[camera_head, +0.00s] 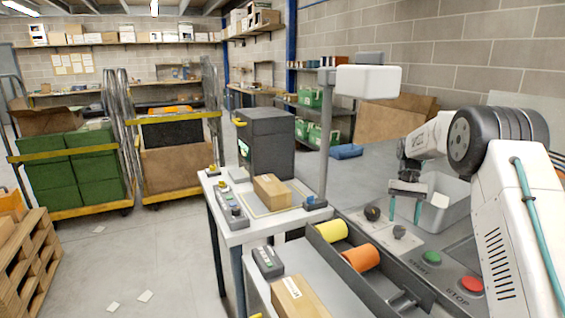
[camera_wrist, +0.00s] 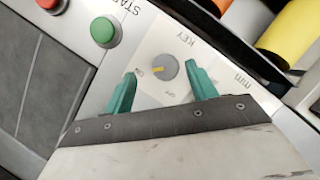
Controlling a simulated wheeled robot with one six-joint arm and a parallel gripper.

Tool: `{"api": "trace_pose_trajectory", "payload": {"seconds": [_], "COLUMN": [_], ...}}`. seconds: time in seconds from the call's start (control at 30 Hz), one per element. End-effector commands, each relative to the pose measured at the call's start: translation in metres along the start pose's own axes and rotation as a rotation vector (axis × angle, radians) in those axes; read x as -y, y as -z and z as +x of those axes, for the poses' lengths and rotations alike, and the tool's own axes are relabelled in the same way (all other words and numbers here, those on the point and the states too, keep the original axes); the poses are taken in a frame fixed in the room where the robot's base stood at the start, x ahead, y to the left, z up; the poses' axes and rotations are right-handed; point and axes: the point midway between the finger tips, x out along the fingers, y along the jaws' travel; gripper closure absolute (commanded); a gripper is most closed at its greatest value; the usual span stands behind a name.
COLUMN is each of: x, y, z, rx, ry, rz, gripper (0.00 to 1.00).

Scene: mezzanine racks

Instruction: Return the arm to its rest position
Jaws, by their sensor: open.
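My arm rises at the right of the head view and bends over the machine panel. My gripper (camera_head: 404,210) hangs with its teal fingers pointing down above the panel. In the wrist view the two teal fingertips (camera_wrist: 162,82) are spread apart and empty. A grey rotary key switch (camera_wrist: 167,68) with a yellow mark lies in view between them; its labels read KEY, ON and OFF. I cannot tell the exact gap between fingertips and switch. A green START button (camera_head: 432,257) and a red STOP button (camera_head: 471,284) sit on the same panel.
A grey open bin (camera_head: 440,200) stands behind the gripper. A drawer holds a yellow roll (camera_head: 332,231) and an orange roll (camera_head: 361,258). A post carries a white box (camera_head: 368,82) near the arm. A cardboard box (camera_head: 272,192) lies on the white table. Open floor lies left.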

Motion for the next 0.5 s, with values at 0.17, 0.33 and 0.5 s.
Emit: {"api": "trace_pose_trajectory", "payload": {"seconds": [0.17, 0.33, 0.5], "x": [0.002, 0.006, 0.007], "y": [-0.061, -0.131, -0.209], "z": [-0.005, -0.015, -0.018], "rx": [-0.016, -0.055, -0.108], "ry": [-0.016, -0.032, -0.046], "rz": [-0.041, -0.085, -0.135], "gripper": [0.43, 0.43, 0.43]}}
